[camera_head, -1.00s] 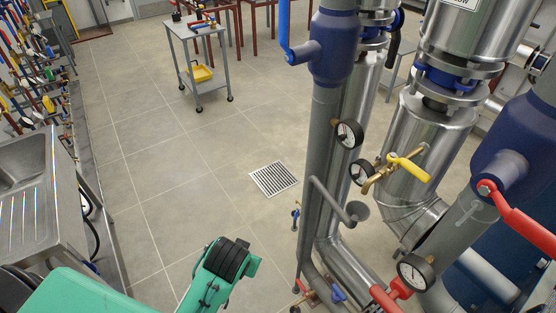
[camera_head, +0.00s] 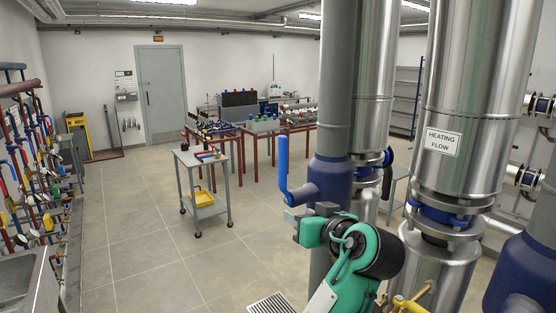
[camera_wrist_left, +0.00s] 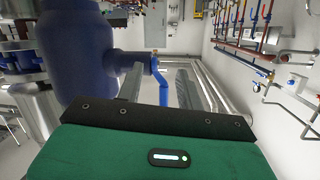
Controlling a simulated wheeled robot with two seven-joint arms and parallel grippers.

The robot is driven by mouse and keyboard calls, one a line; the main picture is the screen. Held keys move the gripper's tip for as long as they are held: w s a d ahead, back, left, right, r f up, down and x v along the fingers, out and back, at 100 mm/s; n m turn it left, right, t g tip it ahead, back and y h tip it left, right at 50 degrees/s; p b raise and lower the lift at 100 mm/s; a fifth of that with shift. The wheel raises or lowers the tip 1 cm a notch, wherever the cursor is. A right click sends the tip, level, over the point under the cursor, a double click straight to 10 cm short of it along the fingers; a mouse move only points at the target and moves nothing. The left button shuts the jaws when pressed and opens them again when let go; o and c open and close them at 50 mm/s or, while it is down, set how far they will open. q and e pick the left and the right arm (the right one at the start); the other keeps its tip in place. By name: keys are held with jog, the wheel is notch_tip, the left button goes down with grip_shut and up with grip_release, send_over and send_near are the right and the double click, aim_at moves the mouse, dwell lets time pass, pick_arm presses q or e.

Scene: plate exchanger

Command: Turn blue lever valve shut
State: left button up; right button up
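The blue lever (camera_head: 283,165) stands upright on the left side of the dark blue valve body (camera_head: 330,180), which sits on a grey vertical pipe. My left gripper (camera_head: 297,226) is just below the lever's bent lower end, in front of the pipe. In the left wrist view the two grey fingers (camera_wrist_left: 160,90) are spread apart. The blue lever (camera_wrist_left: 162,88) shows between them in that picture, with the valve body (camera_wrist_left: 75,55) to the left. Contact between the fingers and lever cannot be told. My right gripper is not in view.
Silver insulated pipes (camera_head: 465,100), one labelled "HEATING FLOW", stand to the right of the valve. A grey trolley (camera_head: 187,158) with a yellow tray stands behind on the left.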

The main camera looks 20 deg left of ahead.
aim_at(279, 148)
pick_arm(q)
notch_tip(279, 148, up, 13)
jog(key=s+d+n+y, duration=0.2)
jog(key=d+n+y, duration=0.1)
jog(key=p+x, duration=0.7)
jog(key=x, duration=0.5)
jog(key=shift+w+a+p, duration=0.1)
jog(key=shift+a+p, duration=0.1)
jog(key=shift+p, duration=0.15)
jog(key=shift+w+a+f, duration=0.1)
jog(key=shift+w+a, duration=0.2)
jog(key=shift+a, duration=0.1)
grip_shut()
